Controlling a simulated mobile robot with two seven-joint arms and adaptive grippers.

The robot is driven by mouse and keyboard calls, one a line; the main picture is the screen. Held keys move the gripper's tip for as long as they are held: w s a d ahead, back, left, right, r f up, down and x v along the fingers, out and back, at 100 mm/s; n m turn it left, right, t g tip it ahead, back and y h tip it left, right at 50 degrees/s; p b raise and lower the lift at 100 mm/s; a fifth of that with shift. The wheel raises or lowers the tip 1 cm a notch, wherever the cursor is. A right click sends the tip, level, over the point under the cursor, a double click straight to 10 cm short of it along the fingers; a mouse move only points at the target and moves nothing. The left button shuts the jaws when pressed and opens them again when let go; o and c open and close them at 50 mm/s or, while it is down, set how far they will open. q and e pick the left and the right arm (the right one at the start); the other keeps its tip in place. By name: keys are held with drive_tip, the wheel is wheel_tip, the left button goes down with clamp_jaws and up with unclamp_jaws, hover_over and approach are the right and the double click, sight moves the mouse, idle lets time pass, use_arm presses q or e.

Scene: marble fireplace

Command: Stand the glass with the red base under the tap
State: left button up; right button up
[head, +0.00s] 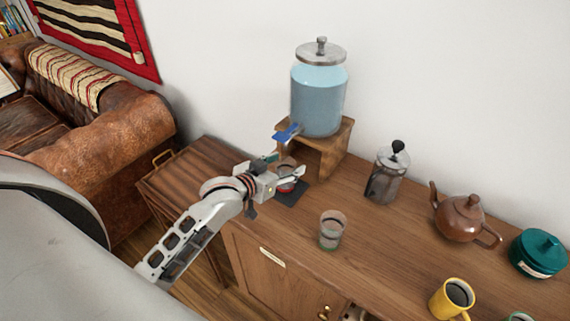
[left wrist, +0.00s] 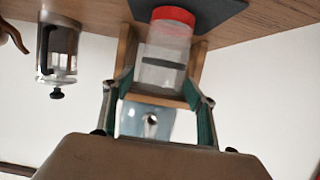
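The glass with the red base (head: 286,187) is upright on the dark mat (head: 294,197), in front of the wooden stand. In the left wrist view, which is upside down, its clear wall (left wrist: 163,65) and dark band show between the fingers. My left gripper (head: 287,166) is around the glass, its fingers spread on either side of it; any contact is hard to see. The blue tap (head: 287,133) juts from the water dispenser (head: 319,100) above the glass. The tap's outlet over the glass is not clear to see. My right gripper is not in view.
A green-based glass (head: 332,230) stands nearer the front edge. A French press (head: 387,173), brown teapot (head: 461,218), teal pot (head: 538,254) and yellow mug (head: 453,299) stand to the right. The wooden stand (head: 327,160) is close behind the gripper. The cabinet top's middle is mostly clear.

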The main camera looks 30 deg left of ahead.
use_arm(q)
drive_tip(key=shift+r, duration=0.2)
drive_tip(key=v, duration=1.2)
drive_tip(key=shift+f, duration=0.1)
drive_tip(key=shift+s, duration=0.15)
